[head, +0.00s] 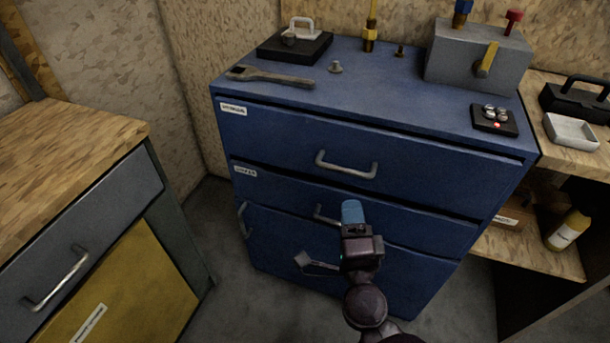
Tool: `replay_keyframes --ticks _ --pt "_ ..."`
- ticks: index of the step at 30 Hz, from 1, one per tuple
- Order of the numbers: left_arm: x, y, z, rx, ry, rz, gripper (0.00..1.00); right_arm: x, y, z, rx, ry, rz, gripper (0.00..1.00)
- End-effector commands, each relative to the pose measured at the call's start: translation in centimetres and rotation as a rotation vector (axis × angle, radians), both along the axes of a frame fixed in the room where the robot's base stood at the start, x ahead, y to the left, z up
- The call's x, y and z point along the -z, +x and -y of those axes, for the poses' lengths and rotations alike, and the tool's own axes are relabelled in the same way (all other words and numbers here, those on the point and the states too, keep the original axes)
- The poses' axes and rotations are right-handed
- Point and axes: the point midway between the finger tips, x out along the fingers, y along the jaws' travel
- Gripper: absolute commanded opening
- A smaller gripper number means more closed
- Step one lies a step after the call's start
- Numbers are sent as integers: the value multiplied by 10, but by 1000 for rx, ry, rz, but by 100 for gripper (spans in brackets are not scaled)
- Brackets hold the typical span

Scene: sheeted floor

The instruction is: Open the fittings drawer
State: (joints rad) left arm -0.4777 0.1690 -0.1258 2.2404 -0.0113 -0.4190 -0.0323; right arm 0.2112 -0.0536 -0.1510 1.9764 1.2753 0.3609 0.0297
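A blue cabinet (290,225) stands ahead with two drawers above a lower section. The upper drawer (270,135) and lower drawer (285,190) each have a small white label at the left, too small to read surely. Both drawers look shut. The upper handle (346,167) is a bare metal bar. The lower handle (321,214) is partly hidden by my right gripper (352,212). The gripper, with a blue tip, is in front of the lower drawer; its finger gap and any contact are hidden. My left gripper is out of view.
A wrench (270,77), a black block (294,47) and a grey valve box (478,57) are on the cabinet top. A wooden-topped unit (65,160) stands at left, shelves with a yellow bottle (567,230) at right. Grey floor (235,300) lies between units.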

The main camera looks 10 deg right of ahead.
Motion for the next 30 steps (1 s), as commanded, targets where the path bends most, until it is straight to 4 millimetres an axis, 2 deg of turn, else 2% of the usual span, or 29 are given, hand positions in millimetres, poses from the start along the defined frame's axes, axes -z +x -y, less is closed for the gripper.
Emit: replay_keyframes --ticks 8,21,30 --pt "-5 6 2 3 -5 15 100 -4 19 3 5 17 6 39" --pt "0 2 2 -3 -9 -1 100 -16 85 16 3 15 4 39" --pt "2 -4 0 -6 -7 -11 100 -18 105 20 4 14 1 39"
